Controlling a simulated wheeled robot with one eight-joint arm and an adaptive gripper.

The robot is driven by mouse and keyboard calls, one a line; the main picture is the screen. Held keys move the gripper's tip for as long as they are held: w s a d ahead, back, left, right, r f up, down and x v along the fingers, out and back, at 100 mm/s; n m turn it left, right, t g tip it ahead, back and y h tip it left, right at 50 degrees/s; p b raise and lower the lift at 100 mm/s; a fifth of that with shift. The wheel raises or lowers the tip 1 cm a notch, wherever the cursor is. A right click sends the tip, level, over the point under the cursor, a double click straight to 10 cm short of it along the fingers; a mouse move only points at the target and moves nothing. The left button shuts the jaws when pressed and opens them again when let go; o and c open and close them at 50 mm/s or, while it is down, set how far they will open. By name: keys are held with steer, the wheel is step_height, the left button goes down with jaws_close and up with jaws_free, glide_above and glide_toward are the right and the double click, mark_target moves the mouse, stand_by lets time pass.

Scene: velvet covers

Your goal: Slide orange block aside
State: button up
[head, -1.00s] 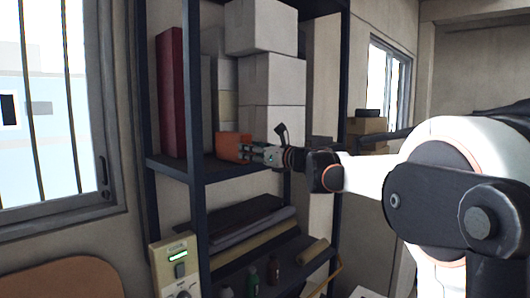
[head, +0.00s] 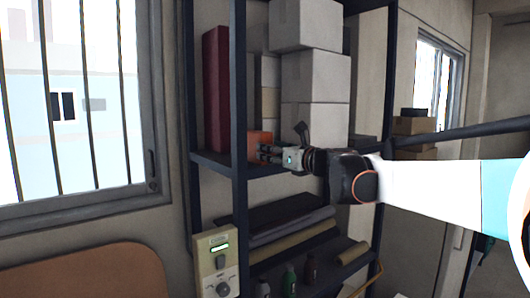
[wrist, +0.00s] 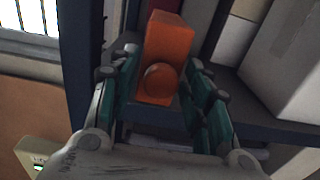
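The orange block (head: 260,143) stands on the upper shelf (head: 214,163), right beside the dark front-left post in the head view. In the wrist view the orange block (wrist: 168,45) is upright, with a round orange part low on its near face. My gripper (head: 264,153) reaches in from the right at shelf height. In the wrist view my gripper (wrist: 163,72) is open, with its green-padded fingers spread on either side of the block's lower part. A gap shows beside the block's left face; whether the right finger touches it I cannot tell.
A dark red binder (head: 216,90) stands behind the post, left of the block. White boxes (head: 315,75) are stacked to the right. The shelf post (head: 238,100) is close to my fingers. A control box (head: 216,262) is at lower left.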

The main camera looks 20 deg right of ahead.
step_height(320, 180, up, 10)
stand_by(0.8)
